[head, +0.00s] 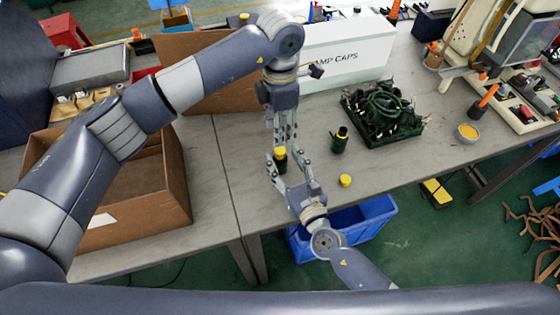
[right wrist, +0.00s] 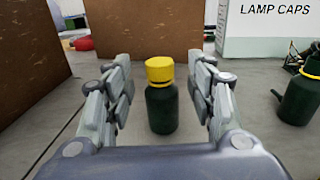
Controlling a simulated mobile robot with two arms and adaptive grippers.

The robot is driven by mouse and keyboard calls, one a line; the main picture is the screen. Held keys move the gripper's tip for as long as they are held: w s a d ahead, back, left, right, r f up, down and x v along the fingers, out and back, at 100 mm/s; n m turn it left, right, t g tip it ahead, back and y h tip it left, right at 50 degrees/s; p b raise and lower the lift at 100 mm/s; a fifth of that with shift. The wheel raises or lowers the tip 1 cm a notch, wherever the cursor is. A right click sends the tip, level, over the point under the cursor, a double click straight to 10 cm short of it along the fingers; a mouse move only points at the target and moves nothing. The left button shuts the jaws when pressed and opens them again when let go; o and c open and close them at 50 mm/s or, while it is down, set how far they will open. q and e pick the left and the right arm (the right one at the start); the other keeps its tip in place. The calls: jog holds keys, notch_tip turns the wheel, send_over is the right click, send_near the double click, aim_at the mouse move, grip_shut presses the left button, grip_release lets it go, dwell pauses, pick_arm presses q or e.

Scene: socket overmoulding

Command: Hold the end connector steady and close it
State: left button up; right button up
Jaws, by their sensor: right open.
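The end connector (head: 280,160) is a dark green, bottle-shaped body with a yellow cap (head: 281,150) on top. It stands upright on the table. In the right wrist view the connector (right wrist: 162,110) is between the fingers of my right gripper (right wrist: 160,95), with a gap on each side. My right gripper (head: 283,172) is open and reaches in from the front. My left gripper (head: 283,143) points down just behind or above the yellow cap in the head view.
Another dark green connector (head: 340,140) stands to the right, and a loose yellow cap (head: 345,181) lies near the front edge. A tray of dark cables (head: 410,125), a white lamp caps box (head: 345,55) and a cardboard box (head: 180,180) stand around. A blue bin (head: 375,212) is below.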

jog(key=shift+x, duration=1.55)
grip_shut()
pick_arm(q)
jog(key=shift+o, duration=0.5)
pick_arm(e)
jog(key=shift+s+f, duration=0.1)
